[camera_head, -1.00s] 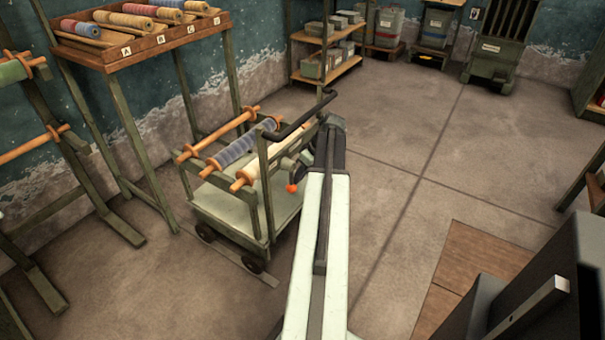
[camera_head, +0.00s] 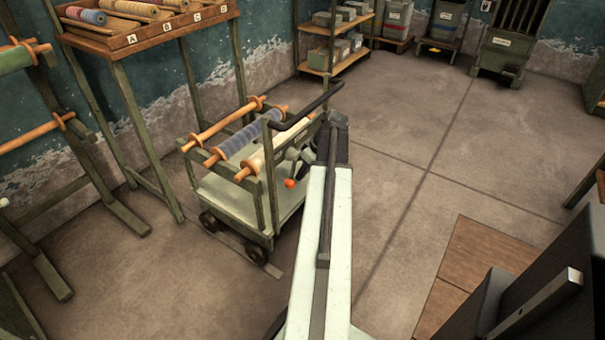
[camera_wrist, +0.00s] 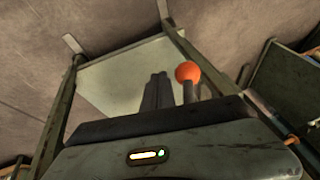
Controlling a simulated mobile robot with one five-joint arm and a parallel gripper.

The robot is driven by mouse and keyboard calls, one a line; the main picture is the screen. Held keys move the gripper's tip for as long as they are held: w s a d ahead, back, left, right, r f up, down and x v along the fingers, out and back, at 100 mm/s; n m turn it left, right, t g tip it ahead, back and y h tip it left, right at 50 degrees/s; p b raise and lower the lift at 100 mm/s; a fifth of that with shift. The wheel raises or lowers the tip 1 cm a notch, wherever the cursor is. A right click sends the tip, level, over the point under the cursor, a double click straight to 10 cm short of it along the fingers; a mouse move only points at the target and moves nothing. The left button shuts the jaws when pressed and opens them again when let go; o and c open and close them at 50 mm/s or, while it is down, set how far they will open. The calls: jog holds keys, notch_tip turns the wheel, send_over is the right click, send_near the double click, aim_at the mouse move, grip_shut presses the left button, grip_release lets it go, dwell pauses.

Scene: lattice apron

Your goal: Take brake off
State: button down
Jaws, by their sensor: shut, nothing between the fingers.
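A green wheeled cart (camera_head: 206,187) stands left of my arm and carries rollers across its top. A lever with an orange ball knob (camera_head: 290,183) sits at the cart's near right side, close to my arm's end. In the wrist view the knob (camera_wrist: 187,72) is just right of my gripper (camera_wrist: 156,88). My gripper's dark fingers are together and empty, beside the knob. I cannot tell whether they touch the lever. The lever's lower part is hidden behind my gripper's body in the wrist view.
A rack of thread spools (camera_head: 150,32) stands behind the cart, with a roller stand (camera_head: 75,190) at left. A dark handle bar (camera_head: 305,107) rises from the cart close to my arm. Shelves (camera_head: 333,68) stand at the back.

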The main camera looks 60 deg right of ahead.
jog(key=shift+d, duration=0.1)
jog(key=s+d+r+p, duration=0.2)
jog(key=d+r+p, duration=0.1)
jog(key=d, duration=0.2)
jog(key=s+d+r+p, duration=0.2)
jog(key=d+r+p, duration=0.1)
jog(key=d, duration=0.3)
jog(key=shift+s+d, duration=0.15)
jog(key=shift+s, duration=0.2)
